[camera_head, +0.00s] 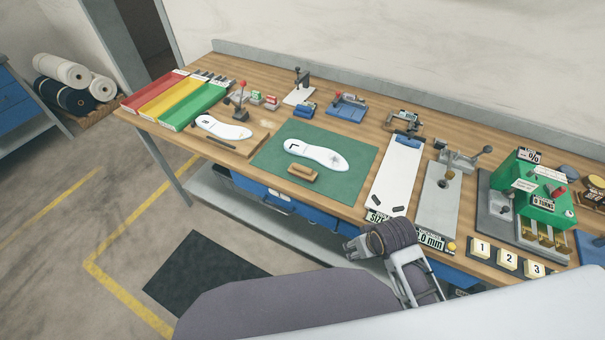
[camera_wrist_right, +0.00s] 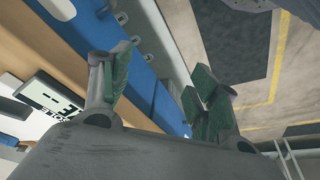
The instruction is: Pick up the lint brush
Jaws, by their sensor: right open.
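A small tan wooden block (camera_head: 303,173), which looks like the lint brush, lies on the green mat (camera_head: 350,190) near the mat's front edge. It lies just in front of a white insole (camera_head: 316,154). My right gripper (camera_head: 352,245) is in front of the bench's front edge, to the right of and nearer than the brush, apart from it. In the right wrist view my right gripper (camera_wrist_right: 160,72) is open, its green-padded fingers spread with nothing between them. The brush does not show in that view. My left gripper is not in view.
A white board (camera_head: 397,168) and a grey plate fixture (camera_head: 440,195) stand right of the mat. Another insole (camera_head: 223,127) lies on a wooden board at left, near red, yellow and green trays (camera_head: 190,106). A green machine (camera_head: 535,192) stands at right. The mat around the brush is mostly clear.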

